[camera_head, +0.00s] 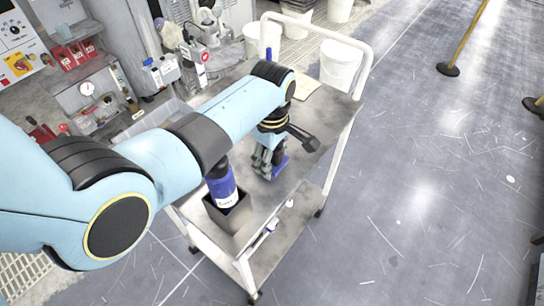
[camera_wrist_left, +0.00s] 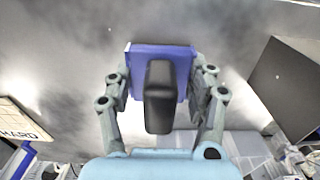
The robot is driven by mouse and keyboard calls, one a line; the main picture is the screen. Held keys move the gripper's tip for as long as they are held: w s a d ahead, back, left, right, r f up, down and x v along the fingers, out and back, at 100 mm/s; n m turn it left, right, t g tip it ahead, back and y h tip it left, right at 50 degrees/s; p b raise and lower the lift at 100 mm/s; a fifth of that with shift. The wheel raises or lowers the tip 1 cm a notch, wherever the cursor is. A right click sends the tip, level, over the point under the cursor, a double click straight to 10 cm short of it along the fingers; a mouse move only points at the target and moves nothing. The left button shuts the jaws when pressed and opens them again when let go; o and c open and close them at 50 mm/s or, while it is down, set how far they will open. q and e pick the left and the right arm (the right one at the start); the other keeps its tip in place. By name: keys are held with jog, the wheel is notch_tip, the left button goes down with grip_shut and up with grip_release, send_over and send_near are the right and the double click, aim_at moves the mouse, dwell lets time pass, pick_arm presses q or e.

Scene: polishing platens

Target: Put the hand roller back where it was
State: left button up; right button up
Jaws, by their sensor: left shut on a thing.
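My left gripper (camera_head: 272,172) is shut on the hand roller, low over the cart's top. In the left wrist view the hand roller (camera_wrist_left: 180,55) shows as a blue-violet, flat-looking body with a black handle, between the two fingers (camera_wrist_left: 160,88). In the head view only a small blue part of the hand roller (camera_head: 280,164) shows beside the fingers; the rest is hidden by the gripper. I cannot tell whether it touches the cart's top. My right gripper is not in view.
The grey cart (camera_head: 318,118) has a white raised rail (camera_head: 325,36). A blue bottle (camera_head: 224,190) stands in an open dark box (camera_head: 232,218) near its front. A pale board (camera_head: 306,86) lies at the back. A white bucket (camera_head: 342,66) stands behind. Floor on the right is mostly clear.

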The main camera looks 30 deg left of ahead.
pick_arm(q)
jog(key=shift+f, duration=0.1)
jog(key=shift+s+f, duration=0.15)
jog(key=shift+f, duration=0.05)
jog(key=shift+s+f, duration=0.1)
jog(key=shift+f, duration=0.2)
jog(key=c, duration=0.4)
jog(key=o, duration=1.2)
jog(key=shift+f, duration=0.1)
jog(key=o, duration=0.3)
jog(key=shift+w, duration=0.2)
notch_tip(320, 180, up, 14)
jog(key=shift+f+p, duration=0.25)
jog(key=shift+p, duration=0.2)
